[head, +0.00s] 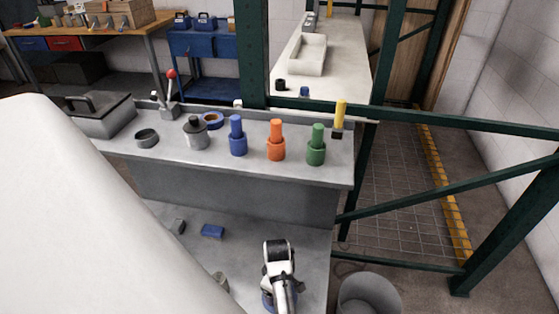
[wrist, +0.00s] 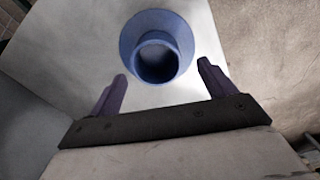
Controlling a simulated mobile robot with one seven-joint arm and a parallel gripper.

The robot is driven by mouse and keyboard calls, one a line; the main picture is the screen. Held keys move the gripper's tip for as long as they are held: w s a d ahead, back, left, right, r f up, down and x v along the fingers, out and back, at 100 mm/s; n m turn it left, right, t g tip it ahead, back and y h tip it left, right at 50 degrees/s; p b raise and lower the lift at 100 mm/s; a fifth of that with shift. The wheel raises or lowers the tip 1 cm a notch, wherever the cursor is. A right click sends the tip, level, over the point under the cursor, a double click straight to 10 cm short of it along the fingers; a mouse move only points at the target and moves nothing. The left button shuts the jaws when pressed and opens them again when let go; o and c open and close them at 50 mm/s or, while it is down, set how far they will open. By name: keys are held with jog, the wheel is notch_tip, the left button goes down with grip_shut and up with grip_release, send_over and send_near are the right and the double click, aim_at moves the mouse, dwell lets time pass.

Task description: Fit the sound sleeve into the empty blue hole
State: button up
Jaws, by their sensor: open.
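A blue round flanged piece (wrist: 134,36) with an open hollow centre sits on a pale surface in the wrist view. I cannot tell whether it is the sleeve or the holder of the blue hole. My gripper (wrist: 161,74) is open and empty. Its two dark fingers point toward the blue piece, which lies just beyond the tips, apart from them. In the head view my gripper (head: 280,285) is low over the front bench, with some blue showing below it. The fingertips are hidden there. Stepped blue (head: 237,140), orange (head: 276,143) and green (head: 317,148) cylinders stand on the raised shelf.
A grey bin (head: 368,297) stands at right.

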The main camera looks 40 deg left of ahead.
notch_tip(320, 180, down, 4)
jog(key=shift+w+d, duration=0.1)
jog(key=shift+w, duration=0.05)
jog(key=c, duration=1.1)
jog(key=shift+c, duration=0.5)
jog(key=shift+r, duration=0.15)
